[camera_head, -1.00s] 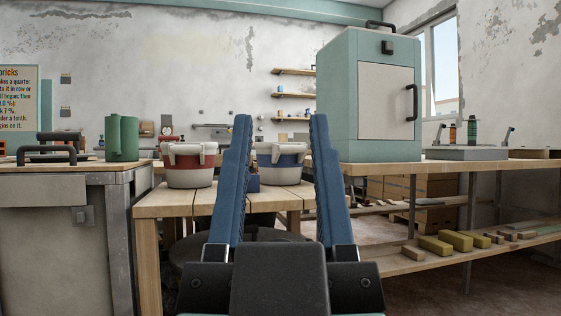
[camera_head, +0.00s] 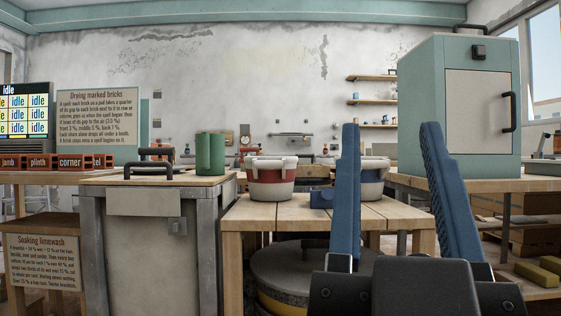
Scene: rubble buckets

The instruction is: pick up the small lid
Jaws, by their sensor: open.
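I cannot single out a small lid for certain. A white bucket with a red band (camera_head: 271,182) stands upright on the wooden table, with a pale rim and clips at its top. A second white bucket with a blue band (camera_head: 376,178) stands to its right, partly hidden behind my gripper's left finger. My gripper (camera_head: 391,132) is open and empty, its two blue fingers pointing up in front of the table's right side. Black handles (camera_head: 150,160) stand on top of the cabinet at the left; whether they belong to a lid is unclear.
A green cylinder (camera_head: 210,154) stands on the grey cabinet (camera_head: 140,240). A round grey-topped drum (camera_head: 300,275) sits under the wooden table (camera_head: 300,212). A tall teal cabinet (camera_head: 460,110) stands on the right bench. Labelled red bricks (camera_head: 70,162) line the far left.

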